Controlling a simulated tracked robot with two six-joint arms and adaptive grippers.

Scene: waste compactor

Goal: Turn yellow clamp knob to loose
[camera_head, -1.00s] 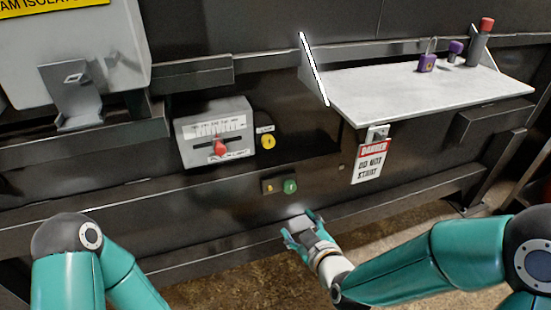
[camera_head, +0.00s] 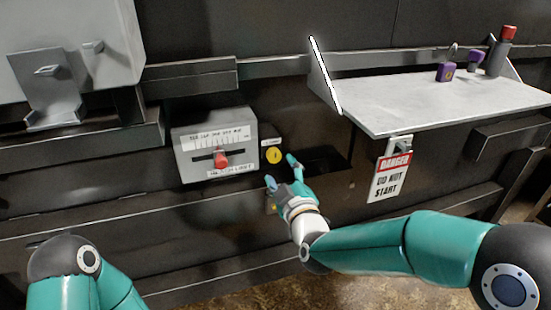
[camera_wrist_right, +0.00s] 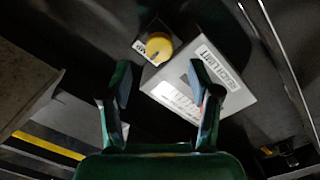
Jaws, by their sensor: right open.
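The yellow clamp knob (camera_head: 274,155) is a small round knob on the dark panel, just right of the grey scale box. In the right wrist view the yellow knob (camera_wrist_right: 158,46) lies ahead of the fingertips, above the gap between them. My right gripper (camera_head: 281,171) is open and empty, just below and slightly right of the knob, apart from it. Its two fingers also show spread in the right wrist view (camera_wrist_right: 159,80). My left arm (camera_head: 75,265) shows at the lower left, but its gripper is out of view.
The grey box (camera_head: 190,150) with a red slider (camera_head: 221,159) stands left of the knob. A grey shelf (camera_head: 420,98) juts out at the upper right, holding a purple padlock (camera_head: 446,71). A danger sign (camera_head: 389,178) hangs below it. A dark recess lies right of the gripper.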

